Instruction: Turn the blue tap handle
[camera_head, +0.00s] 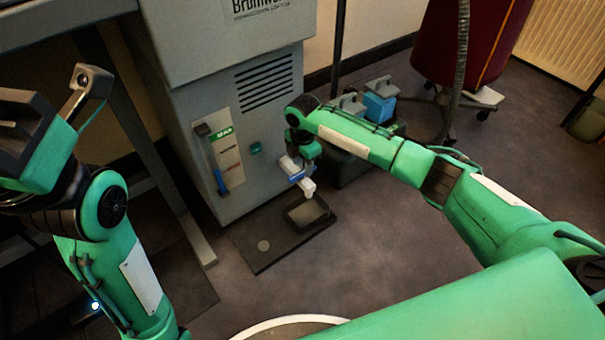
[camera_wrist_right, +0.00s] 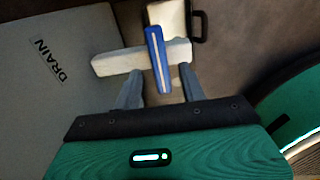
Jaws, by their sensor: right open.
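The tap is a pale spout fitting (camera_head: 308,187) low on the front of the grey machine, with a blue handle (camera_head: 296,177) on it. In the right wrist view the blue handle (camera_wrist_right: 157,58) crosses over the pale tap body (camera_wrist_right: 108,62), and its near end lies between my fingers. My right gripper (camera_wrist_right: 161,88) is open around that end, with a gap on each side; I see no clear contact. In the head view my right gripper (camera_head: 300,155) is small and partly hidden by its wrist. My left gripper (camera_head: 28,125) is at the far left, away from the tap; its jaw opening is unclear.
The grey machine (camera_head: 205,60) stands behind the tap; its side reads DRAIN in the wrist view. A dark tray (camera_head: 327,222) sits on the floor below the tap. A dark crate (camera_head: 345,165) with a blue container (camera_head: 379,107) stands right, near my right arm.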

